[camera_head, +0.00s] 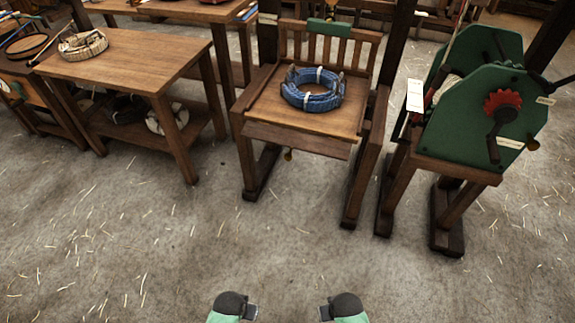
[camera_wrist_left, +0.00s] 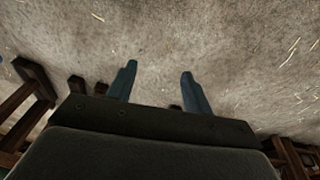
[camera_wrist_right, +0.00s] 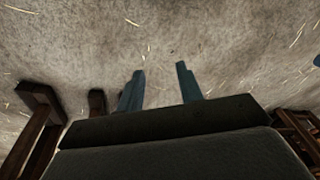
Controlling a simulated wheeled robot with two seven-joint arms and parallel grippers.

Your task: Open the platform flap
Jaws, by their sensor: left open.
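A wooden platform (camera_head: 262,108) stands on dark posts in the middle of the head view, with a coil of blue rope (camera_head: 312,100) on top. I cannot tell which part is the flap. My left gripper (camera_head: 253,312) and right gripper (camera_head: 324,312) are low in front, well short of the platform. In the wrist views, the fingers of the left (camera_wrist_left: 158,85) and right (camera_wrist_right: 160,85) are apart and empty.
A green machine (camera_head: 470,115) with a red gear (camera_head: 502,102) and dark handles stands right of the platform. A wooden table (camera_head: 135,65) with a pale coil (camera_head: 84,44) is at left. The straw-strewn floor (camera_head: 150,245) between me and the furniture is clear.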

